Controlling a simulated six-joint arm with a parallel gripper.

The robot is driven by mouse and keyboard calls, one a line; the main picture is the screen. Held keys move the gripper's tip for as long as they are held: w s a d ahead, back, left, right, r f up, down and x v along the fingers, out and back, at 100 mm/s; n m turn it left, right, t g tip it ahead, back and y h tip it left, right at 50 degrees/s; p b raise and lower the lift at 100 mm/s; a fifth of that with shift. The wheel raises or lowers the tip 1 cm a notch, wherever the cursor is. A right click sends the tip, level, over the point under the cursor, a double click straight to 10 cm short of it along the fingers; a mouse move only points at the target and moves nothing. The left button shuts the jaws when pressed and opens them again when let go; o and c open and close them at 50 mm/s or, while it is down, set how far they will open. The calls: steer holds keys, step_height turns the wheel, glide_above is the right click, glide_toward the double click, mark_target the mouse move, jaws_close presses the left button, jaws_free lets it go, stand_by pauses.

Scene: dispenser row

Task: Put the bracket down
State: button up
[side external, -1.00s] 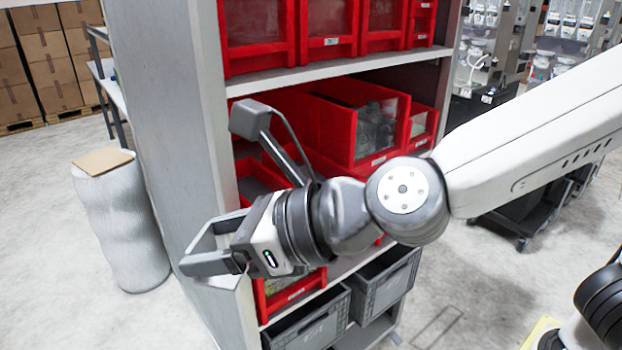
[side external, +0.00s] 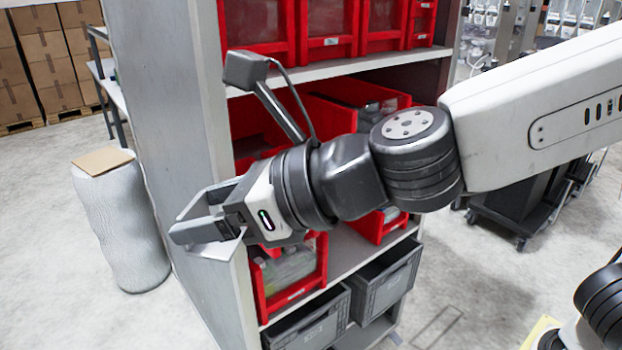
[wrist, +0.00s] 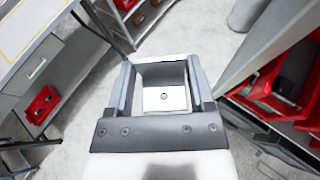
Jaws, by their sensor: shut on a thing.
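My gripper (side external: 200,218) is in front of the grey side panel of the shelf in the side view. It is shut on a light grey metal bracket (side external: 212,251). In the wrist view the bracket (wrist: 164,97) sits between the two fingers of my gripper (wrist: 162,85), with a flat plate and a small round hole facing the camera. Open floor shows beyond it, so it is held in the air. In the side view the near finger hides part of the bracket.
The grey shelf (side external: 165,110) holds several red bins (side external: 290,277) and grey crates (side external: 384,284). A wrapped white roll (side external: 122,225) stands on the floor at left. In the wrist view, a table (wrist: 40,70) stands at left and a red bin (wrist: 42,105) lies below it. Floor between is clear.

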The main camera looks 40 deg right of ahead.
steer(key=shift+r, duration=0.75)
steer(key=w+d+m+t+h, duration=0.1)
steer(key=w+d, duration=0.5)
steer(key=d, duration=0.3)
steer(key=w+d+m+t+h, duration=0.1)
steer(key=w+d, duration=0.4)
steer(key=d, duration=0.5)
steer(key=d+m+h, duration=0.1)
steer(key=d, duration=1.4)
steer(key=shift+w+a+f, duration=0.1)
steer(key=shift+f, duration=1.35)
steer(key=shift+w+a+f, duration=0.1)
steer(key=shift+f, duration=1.35)
steer(key=w+f, duration=0.9)
steer(key=w, duration=0.4)
steer(key=shift+w+f, duration=0.15)
steer(key=shift+w, duration=0.05)
